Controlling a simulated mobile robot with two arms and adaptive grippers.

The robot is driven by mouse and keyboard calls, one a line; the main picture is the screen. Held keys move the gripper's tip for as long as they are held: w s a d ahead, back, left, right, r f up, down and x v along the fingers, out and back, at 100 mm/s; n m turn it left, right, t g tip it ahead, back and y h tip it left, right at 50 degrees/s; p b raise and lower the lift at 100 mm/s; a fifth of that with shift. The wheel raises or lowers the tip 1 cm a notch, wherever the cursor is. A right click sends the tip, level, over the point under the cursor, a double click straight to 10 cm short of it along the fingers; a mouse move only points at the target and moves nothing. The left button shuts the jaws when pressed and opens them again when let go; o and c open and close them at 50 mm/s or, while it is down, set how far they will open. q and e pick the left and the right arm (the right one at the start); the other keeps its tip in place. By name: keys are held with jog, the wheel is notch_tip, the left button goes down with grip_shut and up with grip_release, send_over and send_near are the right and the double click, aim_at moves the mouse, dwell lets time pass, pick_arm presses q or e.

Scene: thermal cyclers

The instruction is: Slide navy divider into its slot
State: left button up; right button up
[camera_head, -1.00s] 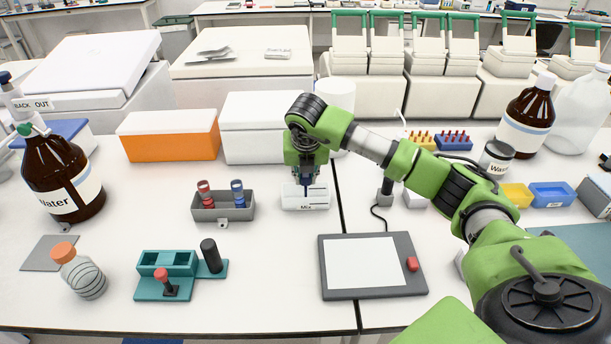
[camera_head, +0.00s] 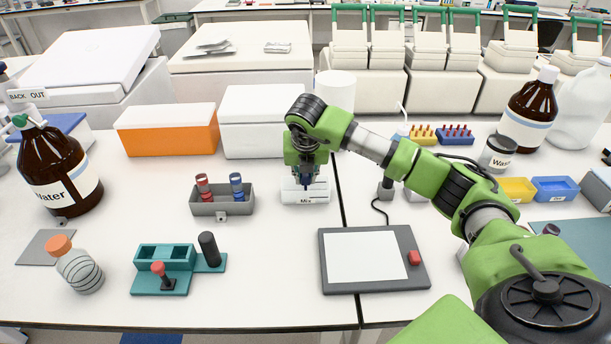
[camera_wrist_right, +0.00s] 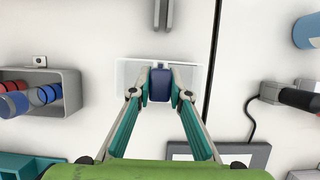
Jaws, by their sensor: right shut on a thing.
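My right gripper (camera_head: 305,181) is over the small white tray labelled "Mix" (camera_head: 306,199), pointing down. It is shut on the navy divider (camera_wrist_right: 160,86), which sits between the fingertips of the right gripper (camera_wrist_right: 160,72) in the right wrist view. The tray (camera_wrist_right: 128,74) lies under the fingers there, with clear bare ends on both sides. The divider is over the tray's middle; its lower edge and the slot are hidden, so I cannot tell how deep it sits. My left gripper is not in view.
A grey rack with red and blue tubes (camera_head: 222,207) stands left of the tray. A grey tablet-like pad (camera_head: 374,287) lies in front, right. A white box (camera_head: 266,140) stands behind. A teal holder (camera_head: 165,257) is at front left. The table between them is clear.

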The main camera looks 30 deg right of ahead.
jog(key=shift+f, duration=0.1)
jog(key=o, duration=0.8)
jog(key=v, duration=1.2)
jog(key=shift+w, duration=0.1)
